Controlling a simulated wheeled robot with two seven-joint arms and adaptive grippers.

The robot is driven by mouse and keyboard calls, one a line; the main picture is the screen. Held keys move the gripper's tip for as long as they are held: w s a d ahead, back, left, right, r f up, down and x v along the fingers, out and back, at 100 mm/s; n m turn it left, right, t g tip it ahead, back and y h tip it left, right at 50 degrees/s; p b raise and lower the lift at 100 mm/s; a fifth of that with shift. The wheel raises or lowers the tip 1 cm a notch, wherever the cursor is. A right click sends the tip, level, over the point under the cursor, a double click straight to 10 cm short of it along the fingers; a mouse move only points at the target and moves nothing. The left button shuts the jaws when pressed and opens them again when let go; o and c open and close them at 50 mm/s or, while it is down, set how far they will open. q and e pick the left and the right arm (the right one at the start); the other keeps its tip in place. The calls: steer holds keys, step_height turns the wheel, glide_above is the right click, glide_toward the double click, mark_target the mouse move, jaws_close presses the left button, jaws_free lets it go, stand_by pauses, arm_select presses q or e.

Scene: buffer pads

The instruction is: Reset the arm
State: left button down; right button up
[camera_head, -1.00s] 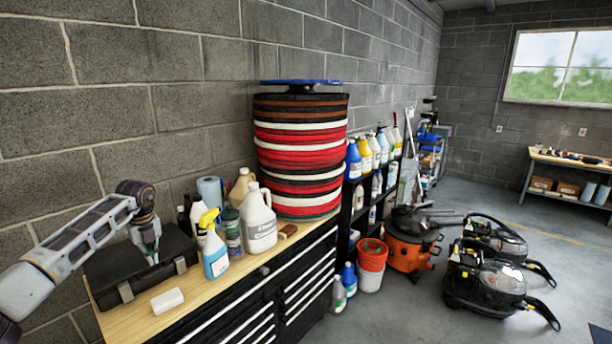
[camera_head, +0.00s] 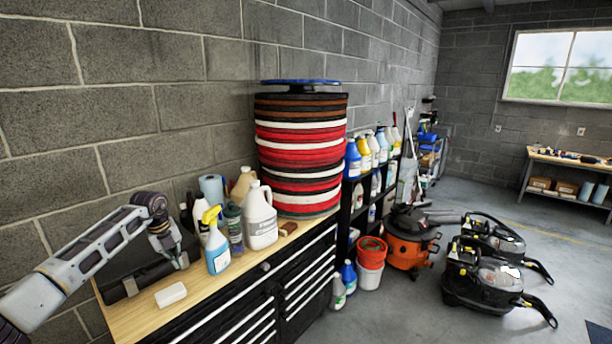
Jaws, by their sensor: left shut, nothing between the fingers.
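My left arm comes in from the left edge. Its gripper (camera_head: 179,259) points down over the black case on the wooden bench top, beside the spray bottle. The fingers look closed and hold nothing that I can see. They are close to the case; whether they touch it I cannot tell. My right gripper is not in the head view.
The black case (camera_head: 122,262), a white block (camera_head: 171,295), a blue spray bottle (camera_head: 216,246) and a white jug (camera_head: 261,217) crowd the bench (camera_head: 213,290). A tall pad stack (camera_head: 300,150) stands behind. Floor on the right holds vacuums (camera_head: 490,282).

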arm_select(q)
steer(key=d+f+m+t+h, duration=0.3)
steer(key=d+h, duration=0.5)
steer(key=d, duration=1.7)
steer(key=s+d+r+n+t+h, duration=0.5)
steer(key=d+r+n+t, duration=0.4)
steer(key=d, duration=0.3)
steer(key=s+a+f+n+y, duration=0.5)
steer(key=a+n+y, duration=0.2)
steer(key=n, duration=0.2)
steer(key=s+a+f+n+y, duration=0.5)
steer(key=a+n+y, duration=0.3)
steer(key=s+a+f+n+g+h, duration=0.1)
steer(key=s+f+g, duration=0.5)
steer(key=s, duration=0.7)
steer(key=s+a+f+n+g+h, duration=0.15)
steer(key=s+f+g, duration=0.45)
steer(key=s, duration=0.7)
step_height(320, 180, down, 35)
steer(key=s+b, duration=0.2)
steer(key=s+a+f+b, duration=0.1)
steer(key=s+f, duration=1)
steer(key=s+a+f+g+b, duration=0.1)
steer(key=s+a+f, duration=0.1)
steer(key=s+f, duration=0.8)
steer(key=shift+s+a+f+y, duration=0.25)
steer(key=shift+s+f+y, duration=0.15)
steer(key=shift+s, duration=0.35)
